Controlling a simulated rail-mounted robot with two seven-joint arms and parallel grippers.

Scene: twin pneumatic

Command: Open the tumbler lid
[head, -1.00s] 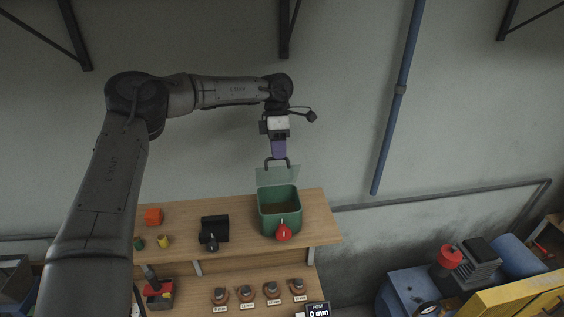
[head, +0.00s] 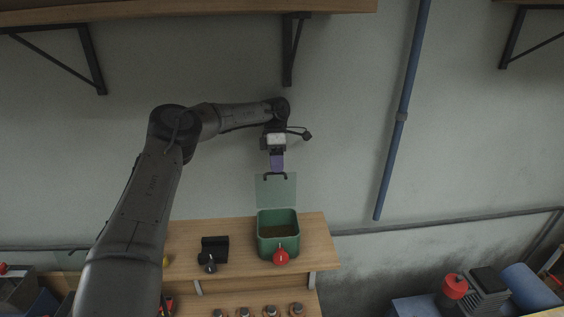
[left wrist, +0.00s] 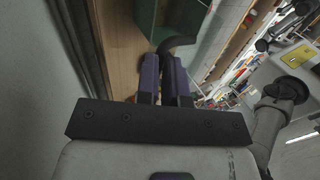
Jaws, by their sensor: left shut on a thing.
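The tumbler is a green open-topped box (head: 278,238) with a red knob (head: 281,257) on its front, standing on a wooden shelf. Its pale green lid (head: 276,191) stands raised, about upright, at the box's back edge, and the inside of the box shows. A dark handle (head: 267,176) is at the lid's top edge. My left gripper (head: 276,169) points down at the handle and is shut on it. The left wrist view shows the purple fingers (left wrist: 165,80) around the dark curved handle (left wrist: 178,43). My right gripper is out of view.
The wooden shelf (head: 318,245) also carries a black device (head: 214,249) left of the box. Several round brown items sit on a lower level. A grey wall rises behind, with a blue pipe (head: 401,118) to the right. A wooden shelf (head: 180,17) overhangs at the top.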

